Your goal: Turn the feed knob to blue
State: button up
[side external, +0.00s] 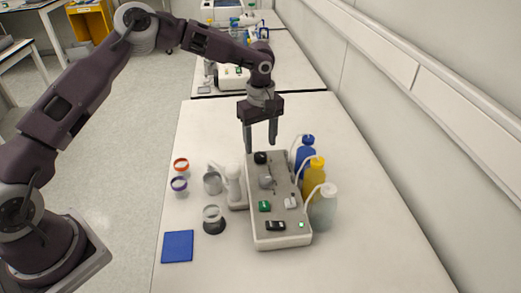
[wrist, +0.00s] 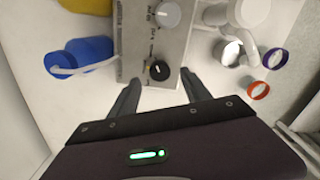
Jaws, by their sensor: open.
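The grey reactor unit (side external: 283,243) stands on the white table. A black knob (side external: 260,157) is at its far end; it shows a white pointer mark in the wrist view (wrist: 158,69). A round grey knob (side external: 265,182) lies nearer along the panel and also shows in the wrist view (wrist: 167,14). The panel lettering is too small to tell which is the feed knob. My gripper (side external: 260,145) is open and empty, pointing down just above the black knob. In the wrist view the knob lies between and slightly ahead of the fingertips (wrist: 160,78). I see no contact.
Blue (side external: 305,155), yellow (side external: 313,182) and white (side external: 323,210) bottles with tubes stand close along the unit's right side. A white stand (side external: 233,185), small cups and orange (side external: 181,165) and purple (side external: 179,184) rings are left. A blue pad (side external: 177,246) lies front left.

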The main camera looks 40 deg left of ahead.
aim_at(260, 155)
notch_tip(260, 155, down, 4)
jog(key=shift+f, duration=0.1)
grip_shut()
